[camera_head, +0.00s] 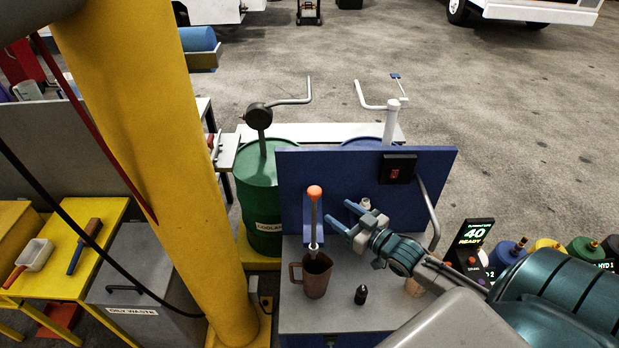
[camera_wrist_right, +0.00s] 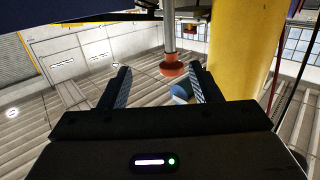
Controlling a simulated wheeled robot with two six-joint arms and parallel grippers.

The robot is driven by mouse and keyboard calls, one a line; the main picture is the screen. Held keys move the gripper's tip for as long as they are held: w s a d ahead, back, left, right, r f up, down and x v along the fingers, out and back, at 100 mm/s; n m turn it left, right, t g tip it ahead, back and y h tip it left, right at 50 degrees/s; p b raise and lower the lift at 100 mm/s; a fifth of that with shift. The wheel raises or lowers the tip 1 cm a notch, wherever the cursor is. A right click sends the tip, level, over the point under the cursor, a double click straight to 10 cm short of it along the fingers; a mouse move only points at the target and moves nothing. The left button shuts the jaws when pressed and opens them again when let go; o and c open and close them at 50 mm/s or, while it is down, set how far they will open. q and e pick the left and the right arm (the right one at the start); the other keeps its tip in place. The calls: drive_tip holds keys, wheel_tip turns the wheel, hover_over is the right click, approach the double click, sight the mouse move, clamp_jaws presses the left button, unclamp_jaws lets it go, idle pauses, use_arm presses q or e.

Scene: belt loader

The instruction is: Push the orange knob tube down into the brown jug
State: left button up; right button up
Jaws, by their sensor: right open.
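The tube with the orange knob (camera_head: 314,192) stands upright, its pale shaft (camera_head: 313,222) reaching down toward the mouth of the brown jug (camera_head: 316,280). The jug stands on the grey bench top; I cannot tell how deep the tube sits in it. My right gripper (camera_head: 341,213) is open and empty, just right of the shaft and slightly lower than the knob, with its fingers pointing left. In the right wrist view the orange knob (camera_wrist_right: 173,69) appears upside down, ahead of the open fingers and nearer the right-hand one. My left gripper is not in view.
A blue panel (camera_head: 430,170) with a red switch stands behind the jug. A green drum (camera_head: 257,185) and a yellow post (camera_head: 150,150) are to the left. Bare bench (camera_head: 300,320) shows in front.

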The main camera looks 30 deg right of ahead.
sight(320, 194)
drive_tip(key=shift+t+y, duration=0.3)
drive_tip(key=w+a+r+b, duration=0.1)
drive_tip(key=w+b, duration=0.2)
drive_tip(key=w+a+r+b, duration=0.1)
drive_tip(key=w+b, duration=0.2)
drive_tip(key=w+a+r+b, duration=0.1)
drive_tip(key=w+b, duration=0.2)
drive_tip(key=shift+w+a+r, duration=0.1)
drive_tip(key=shift+w+a, duration=0.05)
drive_tip(key=shift+a, duration=0.05)
drive_tip(key=shift+w+a+b, duration=0.2)
drive_tip(key=shift+w+b, duration=0.1)
drive_tip(key=shift+w, duration=0.3)
